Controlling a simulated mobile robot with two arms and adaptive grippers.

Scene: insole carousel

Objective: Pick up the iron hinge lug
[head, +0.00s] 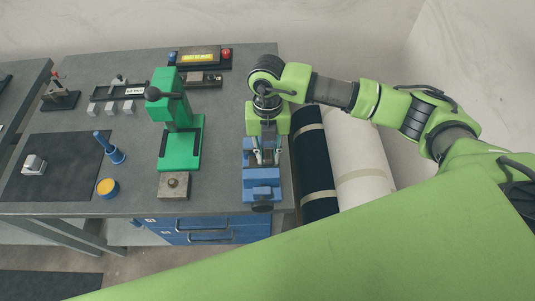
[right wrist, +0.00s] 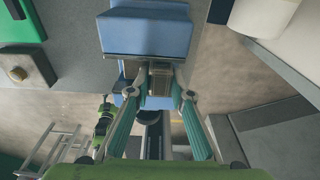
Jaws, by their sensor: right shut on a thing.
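My right gripper (head: 266,157) reaches down over the blue vise (head: 262,192) at the table's right side. In the right wrist view its two teal fingers (right wrist: 160,88) are closed on a small grey-brown metal piece (right wrist: 160,76), which seems to be the iron hinge lug. The piece sits close against the blue vise block (right wrist: 150,32); whether it still touches the vise I cannot tell. In the head view the piece is mostly hidden between the fingers. My left gripper does not show.
A green press (head: 181,148) stands left of the vise, with a steel block (head: 173,184) in front. A black mat (head: 60,165) carries a metal part (head: 34,165). A blue-handled tool (head: 110,147) and a yellow-topped tin (head: 107,187) stand nearby. Large rolls (head: 313,160) stand right of the table.

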